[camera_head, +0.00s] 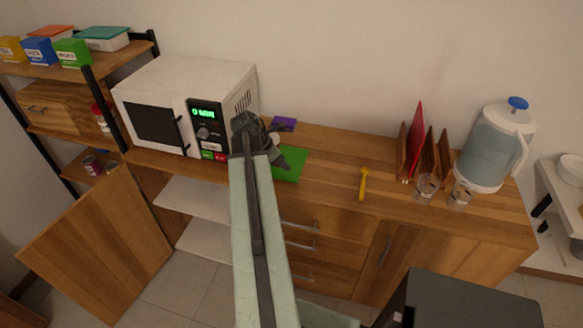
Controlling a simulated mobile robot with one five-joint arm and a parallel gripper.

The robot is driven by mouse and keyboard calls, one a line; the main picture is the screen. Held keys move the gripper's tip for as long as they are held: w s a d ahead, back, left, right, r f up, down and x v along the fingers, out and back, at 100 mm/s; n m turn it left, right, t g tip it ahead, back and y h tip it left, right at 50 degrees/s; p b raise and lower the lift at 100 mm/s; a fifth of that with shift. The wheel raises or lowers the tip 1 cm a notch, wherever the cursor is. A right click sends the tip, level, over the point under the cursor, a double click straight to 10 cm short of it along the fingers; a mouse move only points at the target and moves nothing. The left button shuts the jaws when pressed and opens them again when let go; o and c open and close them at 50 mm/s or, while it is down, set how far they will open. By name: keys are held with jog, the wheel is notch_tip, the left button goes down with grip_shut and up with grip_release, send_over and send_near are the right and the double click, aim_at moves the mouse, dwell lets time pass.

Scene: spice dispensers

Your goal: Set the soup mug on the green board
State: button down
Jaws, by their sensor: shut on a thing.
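The green board (291,164) lies flat on the wooden counter, just right of the microwave. My gripper (276,141) is over the board's back left part, at the far end of my arm, which hides part of the board. The gripper is shut on a small pale and reddish thing, which I take for the soup mug (275,139). Most of it is hidden by the gripper, so I cannot tell its tilt or whether it touches the board.
A white microwave (185,95) stands close on the left. A purple item (283,124) lies behind the gripper. A yellow utensil (363,183), a wooden rack (426,153), glasses (427,187) and a pitcher (493,145) stand rightward. Counter between board and utensil is clear.

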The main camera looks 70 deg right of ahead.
aim_at(292, 171)
jog(key=shift+s+d+f, duration=0.1)
jog(key=shift+s+d, duration=0.1)
jog(key=shift+d, duration=0.9)
jog(key=f+b, duration=0.4)
jog(key=shift+s+d, duration=0.25)
jog(key=shift+d, duration=0.15)
jog(key=shift+a+r, duration=0.1)
jog(key=shift+r, duration=0.1)
jog(key=shift+f, duration=0.15)
jog(key=c, duration=1.4)
grip_release()
jog(key=p+v, duration=1)
jog(key=v, duration=0.2)
jog(key=shift+p, duration=0.35)
